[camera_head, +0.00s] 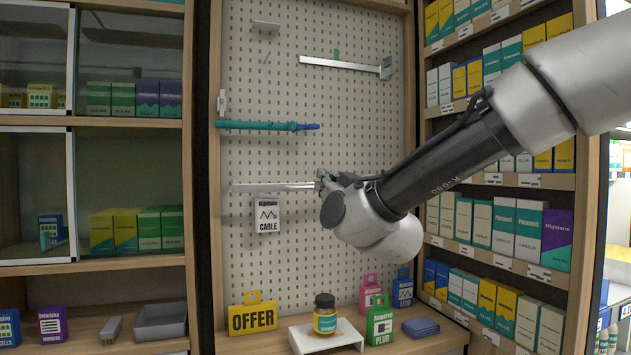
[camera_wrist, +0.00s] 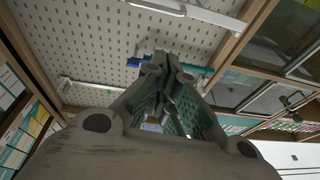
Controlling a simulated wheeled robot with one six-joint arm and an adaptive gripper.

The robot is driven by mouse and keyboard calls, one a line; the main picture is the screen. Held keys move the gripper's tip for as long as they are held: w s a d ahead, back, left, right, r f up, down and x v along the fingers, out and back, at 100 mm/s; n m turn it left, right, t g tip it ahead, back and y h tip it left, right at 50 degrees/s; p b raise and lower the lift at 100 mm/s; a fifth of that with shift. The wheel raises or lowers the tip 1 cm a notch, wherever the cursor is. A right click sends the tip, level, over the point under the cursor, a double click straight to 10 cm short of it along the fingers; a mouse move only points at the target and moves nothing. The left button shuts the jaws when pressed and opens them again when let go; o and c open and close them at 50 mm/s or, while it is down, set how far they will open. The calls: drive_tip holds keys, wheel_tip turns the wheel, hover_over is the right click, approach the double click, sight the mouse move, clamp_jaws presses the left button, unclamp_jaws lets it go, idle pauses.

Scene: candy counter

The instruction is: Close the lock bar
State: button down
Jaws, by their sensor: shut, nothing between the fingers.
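No bar is labelled, so I cannot tell for certain which is the lock bar. A teal bar (camera_head: 258,126) with a blue end lies level across the left half of the pegboard, its left end by the wooden post. It also shows in the wrist view (camera_wrist: 196,69), behind my fingertips. A thin pale bar (camera_head: 268,187) runs level lower down, its right end by my gripper. My gripper (camera_head: 322,180) is shut and empty in front of the pegboard, below and right of the teal bar. In the wrist view its fingertips (camera_wrist: 167,62) come together. Contact with either bar is unclear.
A pale rail (camera_head: 340,64) with an end bracket is at upper right. A small white fitting (camera_head: 222,102) sits on the left post. A CABLE pack (camera_head: 267,214) hangs below the pale bar. A jar (camera_head: 325,315) and boxes stand on the counter; stocked shelves flank the board.

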drive_tip(key=w+a+h, duration=0.1)
drive_tip(key=w+a, duration=0.1)
drive_tip(key=w, duration=0.9)
drive_tip(key=shift+a+r+t, duration=0.15)
drive_tip(key=shift+a+t, duration=0.05)
drive_tip(key=shift+t, duration=0.2)
drive_tip(key=shift+w, duration=0.1)
idle(1.1)
